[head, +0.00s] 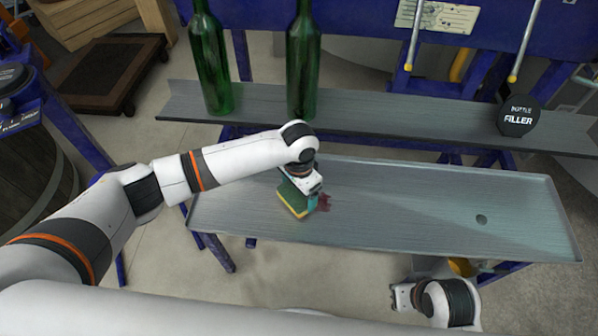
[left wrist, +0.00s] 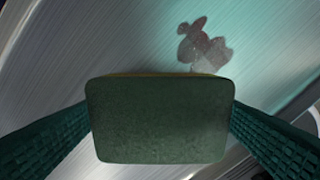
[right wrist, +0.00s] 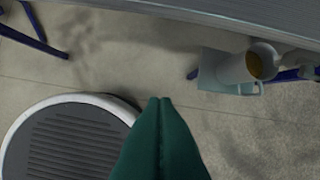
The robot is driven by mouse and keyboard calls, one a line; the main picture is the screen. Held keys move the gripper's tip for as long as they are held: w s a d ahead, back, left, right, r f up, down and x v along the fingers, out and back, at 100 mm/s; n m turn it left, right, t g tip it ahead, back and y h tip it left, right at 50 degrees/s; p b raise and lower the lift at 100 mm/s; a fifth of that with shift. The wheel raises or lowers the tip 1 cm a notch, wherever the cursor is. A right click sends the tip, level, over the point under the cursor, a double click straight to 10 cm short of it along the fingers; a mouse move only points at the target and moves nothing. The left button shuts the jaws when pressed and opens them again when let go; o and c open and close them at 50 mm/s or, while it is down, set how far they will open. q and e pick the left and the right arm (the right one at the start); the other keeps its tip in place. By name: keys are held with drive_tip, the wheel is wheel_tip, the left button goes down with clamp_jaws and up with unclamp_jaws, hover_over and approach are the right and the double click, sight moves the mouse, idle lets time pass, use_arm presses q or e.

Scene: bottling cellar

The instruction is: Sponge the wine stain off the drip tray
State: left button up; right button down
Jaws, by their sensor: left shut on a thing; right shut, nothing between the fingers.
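The drip tray (head: 420,215) is a long grey metal tray with a raised rim and a small drain hole at its right. A dark red wine stain (head: 322,203) lies on its left part, and the stain also shows in the left wrist view (left wrist: 203,46). My left gripper (head: 306,200) is shut on a green and yellow sponge (head: 291,198). The sponge's green face fills the middle of the left wrist view (left wrist: 158,120), just beside the stain. Whether the sponge touches the tray I cannot tell. My right gripper (head: 398,297) is shut and empty, in front of the tray; its fingertips meet in the right wrist view (right wrist: 160,103).
Two green bottles (head: 209,60) (head: 302,60) stand on the grey shelf (head: 400,122) behind the tray. A round black filler sign (head: 518,116) is at the shelf's right. Blue frame legs (head: 215,250) stand under the tray. The tray's middle and right are clear.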

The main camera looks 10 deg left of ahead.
use_arm(q)
drive_tip(key=shift+r+p, duration=1)
drive_tip(key=shift+p, duration=0.1)
drive_tip(key=shift+r+p, duration=0.35)
drive_tip(key=shift+p, duration=0.1)
drive_tip(key=shift+r+p, duration=0.35)
drive_tip(key=shift+p, duration=0.1)
drive_tip(key=shift+r+p, duration=0.65)
drive_tip(key=shift+p, duration=0.1)
drive_tip(key=shift+r+p, duration=0.4)
drive_tip(key=shift+p, duration=0.15)
drive_tip(key=shift+r+p, duration=0.3)
drive_tip(key=shift+p, duration=0.05)
use_arm(e)
drive_tip(key=s+d+f, duration=0.1)
drive_tip(key=s+f, duration=0.3)
drive_tip(key=f, duration=0.7)
drive_tip(key=s+d+f+g, duration=0.1)
drive_tip(key=s+f, duration=0.3)
drive_tip(key=f, duration=0.6)
drive_tip(key=shift+f+g, duration=0.3)
drive_tip(key=shift+f, duration=0.05)
drive_tip(key=shift+d, duration=0.1)
